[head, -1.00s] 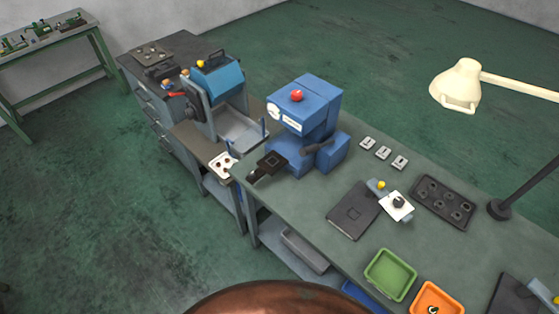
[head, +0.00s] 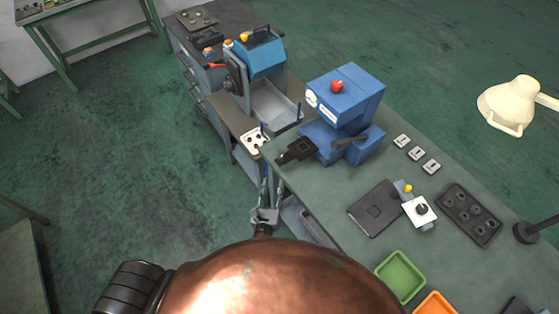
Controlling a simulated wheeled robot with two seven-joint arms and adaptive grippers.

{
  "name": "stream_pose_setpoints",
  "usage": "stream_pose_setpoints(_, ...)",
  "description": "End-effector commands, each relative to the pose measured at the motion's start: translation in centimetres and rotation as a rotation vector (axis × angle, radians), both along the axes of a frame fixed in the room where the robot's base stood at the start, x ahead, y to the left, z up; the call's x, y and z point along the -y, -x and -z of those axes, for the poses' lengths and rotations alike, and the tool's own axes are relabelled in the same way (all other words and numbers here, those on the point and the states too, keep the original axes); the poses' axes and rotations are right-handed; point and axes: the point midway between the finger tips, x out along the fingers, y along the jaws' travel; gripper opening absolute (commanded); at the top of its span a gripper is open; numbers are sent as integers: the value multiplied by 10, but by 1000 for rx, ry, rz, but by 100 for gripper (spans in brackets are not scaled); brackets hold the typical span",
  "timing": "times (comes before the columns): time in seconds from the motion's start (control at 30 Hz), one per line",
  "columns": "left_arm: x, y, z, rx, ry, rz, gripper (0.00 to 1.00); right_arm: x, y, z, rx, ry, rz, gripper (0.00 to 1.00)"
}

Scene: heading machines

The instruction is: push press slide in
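The blue press (head: 345,98) with a red button on top stands on the green workbench. Its black slide (head: 298,150) sticks out from the press's lower front, toward the bench's near edge. My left gripper (head: 271,180) is below and left of the slide, beside the bench's near edge and apart from the slide. Its two fingers point up in the picture, spread apart with nothing between them. My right gripper is not in view.
A machine with a blue cover (head: 260,57) and a metal tray stands left of the press. A black pad (head: 375,208), green bin (head: 400,276) and orange bin (head: 436,304) are on the right. Open floor lies left.

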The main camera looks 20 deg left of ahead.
Motion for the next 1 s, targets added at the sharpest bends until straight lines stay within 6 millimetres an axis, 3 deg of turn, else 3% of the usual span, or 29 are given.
stream_pose_setpoints(0.03, 6, 0, -24, 41, -60, 13, 36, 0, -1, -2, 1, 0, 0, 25)
stream_pose_setpoints(0.1, 13, 1, -45, 81, -122, 23, 36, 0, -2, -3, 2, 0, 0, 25)
stream_pose_setpoints(0.2, 16, -2, -59, 107, -164, 27, 36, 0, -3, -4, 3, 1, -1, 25)
stream_pose_setpoints(0.7, 8, -69, -59, 107, -166, 28, 36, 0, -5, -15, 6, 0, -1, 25)
stream_pose_setpoints(1.0, 7, -76, -58, 106, -165, 27, 36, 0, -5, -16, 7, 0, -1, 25)
